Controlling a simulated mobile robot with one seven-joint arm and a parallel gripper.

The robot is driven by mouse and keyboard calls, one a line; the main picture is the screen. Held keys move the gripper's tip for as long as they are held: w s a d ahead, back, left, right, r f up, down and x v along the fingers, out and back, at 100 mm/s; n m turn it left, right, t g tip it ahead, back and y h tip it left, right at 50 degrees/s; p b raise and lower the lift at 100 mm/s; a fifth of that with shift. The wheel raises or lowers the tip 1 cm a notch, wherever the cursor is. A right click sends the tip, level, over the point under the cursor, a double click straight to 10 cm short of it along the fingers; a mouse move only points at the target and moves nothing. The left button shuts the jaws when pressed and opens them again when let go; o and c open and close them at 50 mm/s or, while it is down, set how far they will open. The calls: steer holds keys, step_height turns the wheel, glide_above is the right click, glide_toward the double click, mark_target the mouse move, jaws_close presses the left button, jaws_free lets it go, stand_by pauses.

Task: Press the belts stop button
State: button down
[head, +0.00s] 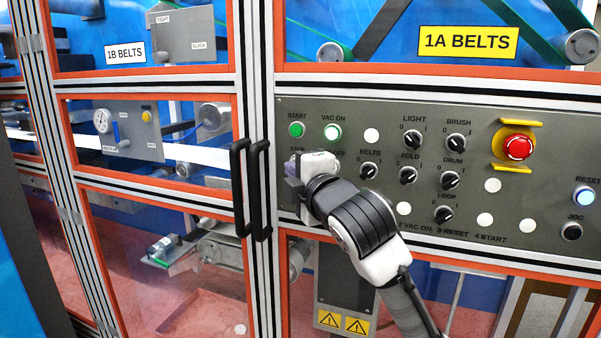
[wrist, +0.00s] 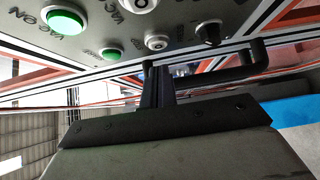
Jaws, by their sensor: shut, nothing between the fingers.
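The grey control panel (head: 470,115) is in the head view. A STOP label shows below the green START button (head: 296,129), partly covered by my wrist, and the button under it is hidden there. In the wrist view a pale round button (wrist: 157,42), apparently the stop button, sits beside the green start button (wrist: 110,53). My gripper (wrist: 156,72) is shut and empty. Its fingertips are close to the panel, just below that pale button in the picture. I cannot tell whether they touch anything.
The lit VAC ON button (head: 332,132) and BELTS knob (head: 368,171) are close to my wrist. The red emergency stop (head: 517,147) is further right. Black door handles (head: 260,190) stand out just left of my gripper; a black knob (wrist: 208,32) is nearby.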

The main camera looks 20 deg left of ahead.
steer(key=b+v, duration=0.2)
steer(key=v, duration=0.8)
steer(key=shift+s+b, duration=0.2)
steer(key=shift+b, duration=0.15)
steer(key=shift+a, duration=0.1)
